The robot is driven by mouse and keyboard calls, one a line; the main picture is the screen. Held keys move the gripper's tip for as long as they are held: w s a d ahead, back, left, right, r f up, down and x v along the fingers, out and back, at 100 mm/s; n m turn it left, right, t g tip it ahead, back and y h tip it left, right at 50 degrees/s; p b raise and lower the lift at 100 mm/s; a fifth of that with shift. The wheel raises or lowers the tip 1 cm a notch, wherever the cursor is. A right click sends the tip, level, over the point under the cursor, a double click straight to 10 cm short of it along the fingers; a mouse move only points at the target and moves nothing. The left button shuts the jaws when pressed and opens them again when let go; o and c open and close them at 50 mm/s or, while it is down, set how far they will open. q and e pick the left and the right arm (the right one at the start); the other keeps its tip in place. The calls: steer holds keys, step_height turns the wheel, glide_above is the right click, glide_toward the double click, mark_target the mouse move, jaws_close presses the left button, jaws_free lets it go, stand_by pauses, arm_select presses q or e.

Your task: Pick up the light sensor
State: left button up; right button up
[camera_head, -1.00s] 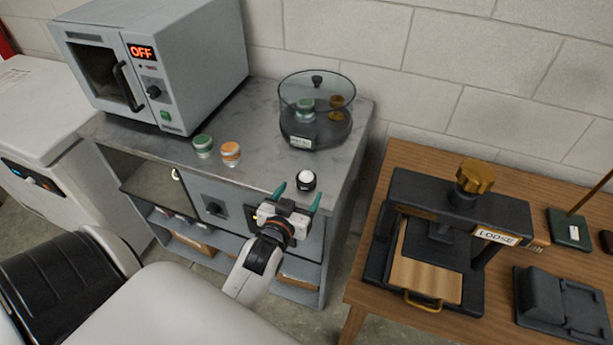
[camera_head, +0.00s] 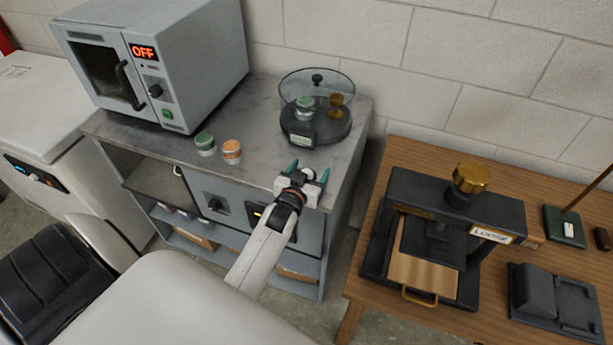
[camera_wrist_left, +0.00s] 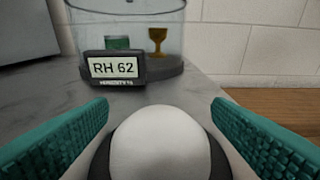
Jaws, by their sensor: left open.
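The light sensor (camera_wrist_left: 160,143), a white dome in a dark round base, sits near the front right of the grey cabinet top. In the left wrist view it is low in the middle, its lower part cut off by the frame edge. My left gripper (camera_head: 309,172) is open, with one teal finger on each side of the dome. The fingers look apart from it, with a gap showing on both sides. My right gripper is in neither view.
A clear humidity chamber (camera_head: 317,132) with a display reading RH 62 stands behind the sensor. A green-lidded jar (camera_head: 205,144) and an orange-lidded jar (camera_head: 232,151) stand to the left, before a grey oven (camera_head: 155,62). A wooden table with a press (camera_head: 455,215) is right.

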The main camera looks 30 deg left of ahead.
arm_select(q)
steer(key=c, duration=1.1)
steer(key=shift+o, duration=0.2)
